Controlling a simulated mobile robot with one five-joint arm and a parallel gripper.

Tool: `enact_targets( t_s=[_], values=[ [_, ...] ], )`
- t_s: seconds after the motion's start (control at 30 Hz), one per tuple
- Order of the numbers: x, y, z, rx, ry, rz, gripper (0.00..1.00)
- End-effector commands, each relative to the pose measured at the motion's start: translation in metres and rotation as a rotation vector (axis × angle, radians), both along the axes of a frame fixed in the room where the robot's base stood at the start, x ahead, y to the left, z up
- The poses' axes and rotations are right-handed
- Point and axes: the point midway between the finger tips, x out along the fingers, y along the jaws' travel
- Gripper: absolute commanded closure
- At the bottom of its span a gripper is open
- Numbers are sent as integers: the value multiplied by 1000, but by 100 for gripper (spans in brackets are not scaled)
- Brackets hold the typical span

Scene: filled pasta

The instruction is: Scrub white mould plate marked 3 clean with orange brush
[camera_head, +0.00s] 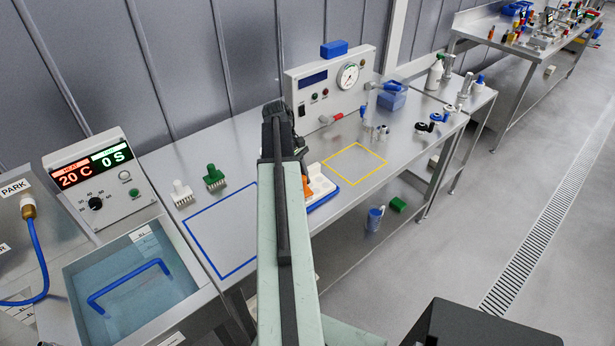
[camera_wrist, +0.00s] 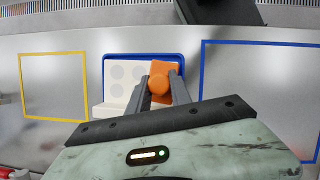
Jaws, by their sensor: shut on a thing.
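The white mould plate (camera_wrist: 118,80) lies in a blue-rimmed tray (camera_wrist: 112,57) in the wrist view, with pale grey round marks on its face. I cannot make out a number 3. My gripper (camera_wrist: 163,84) is shut on the orange brush (camera_wrist: 159,83), which is over the right part of the plate. I cannot tell whether its bristles touch the plate. In the head view my arm hides the gripper and most of the brush; a bit of orange brush (camera_head: 307,187), the white plate (camera_head: 319,184) and the tray's blue edge (camera_head: 325,201) show beside it.
A yellow outline (camera_head: 355,164) and a blue outline (camera_head: 222,235) mark bare bench on either side of the tray. A white brush (camera_head: 181,193) and a green brush (camera_head: 214,177) stand at the back. A gauge panel (camera_head: 330,88) stands behind; a water basin (camera_head: 130,280) is at left.

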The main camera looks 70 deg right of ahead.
Motion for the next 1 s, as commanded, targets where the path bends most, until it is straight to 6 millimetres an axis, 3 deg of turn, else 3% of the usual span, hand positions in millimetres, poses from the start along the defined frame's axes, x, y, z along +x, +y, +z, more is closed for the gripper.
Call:
enact_targets(
  t_s=[0.4, 0.9, 1.0],
  values=[
    [3, 7, 4, 0, 1, -1, 100],
    [3, 7, 61, -1, 2, -1, 100],
    [2, 7, 64, -1, 2, -1, 100]
  ],
)
